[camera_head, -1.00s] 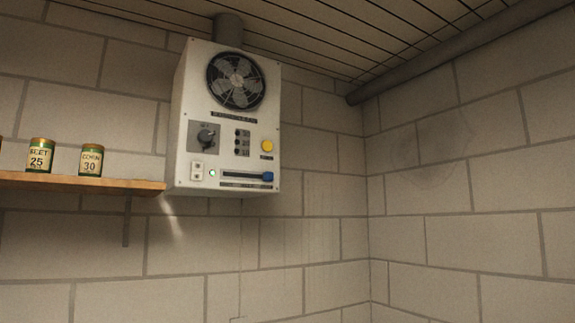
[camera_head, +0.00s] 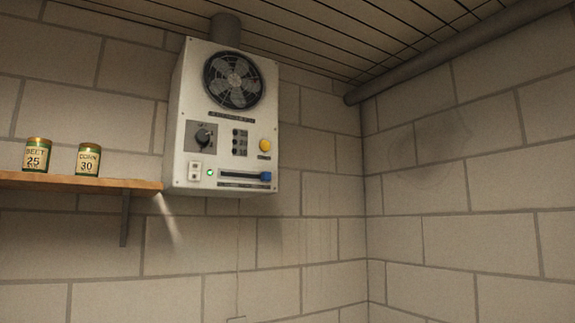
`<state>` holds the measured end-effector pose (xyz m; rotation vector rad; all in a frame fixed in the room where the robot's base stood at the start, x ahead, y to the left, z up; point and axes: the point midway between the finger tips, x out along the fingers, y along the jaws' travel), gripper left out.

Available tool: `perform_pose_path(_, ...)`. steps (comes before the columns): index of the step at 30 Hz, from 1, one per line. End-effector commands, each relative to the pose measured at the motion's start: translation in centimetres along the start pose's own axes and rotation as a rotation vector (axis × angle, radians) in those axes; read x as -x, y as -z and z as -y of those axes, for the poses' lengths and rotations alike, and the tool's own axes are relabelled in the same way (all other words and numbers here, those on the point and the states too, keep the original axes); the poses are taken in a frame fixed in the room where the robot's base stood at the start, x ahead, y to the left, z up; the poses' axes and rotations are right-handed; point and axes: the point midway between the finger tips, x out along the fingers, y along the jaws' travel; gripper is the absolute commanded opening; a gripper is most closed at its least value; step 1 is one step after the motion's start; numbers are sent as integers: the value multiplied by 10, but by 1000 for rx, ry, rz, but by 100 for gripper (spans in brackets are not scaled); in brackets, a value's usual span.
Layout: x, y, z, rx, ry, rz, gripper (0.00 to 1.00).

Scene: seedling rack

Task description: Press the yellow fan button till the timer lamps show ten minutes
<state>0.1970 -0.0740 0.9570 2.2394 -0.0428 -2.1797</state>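The white fan box (camera_head: 183,120) hangs on the block wall, left of the room corner. The round yellow button (camera_head: 265,145) is on the right side of its front face. The timer lamps (camera_head: 240,142) form a dark column left of the button, and none looks lit. A fan (camera_head: 233,79) sits behind a round grille at the top. A black knob (camera_head: 202,137), a small green light (camera_head: 210,172) and a blue slider handle (camera_head: 265,176) are lower on the face. My gripper is not in view.
A wooden shelf (camera_head: 100,183) on a bracket ends at the box's lower left. It holds a can marked 25 (camera_head: 37,155) and a can marked 30 (camera_head: 88,159). A pipe (camera_head: 450,60) runs below the ceiling at right. The wall below is bare.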

Motion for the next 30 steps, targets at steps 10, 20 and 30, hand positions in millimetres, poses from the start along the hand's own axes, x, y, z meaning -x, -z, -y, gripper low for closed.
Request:
perform_pose_path(10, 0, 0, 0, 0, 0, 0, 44)
perform_pose_path(20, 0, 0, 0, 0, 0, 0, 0)
perform_pose_path(30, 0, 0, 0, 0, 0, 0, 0)
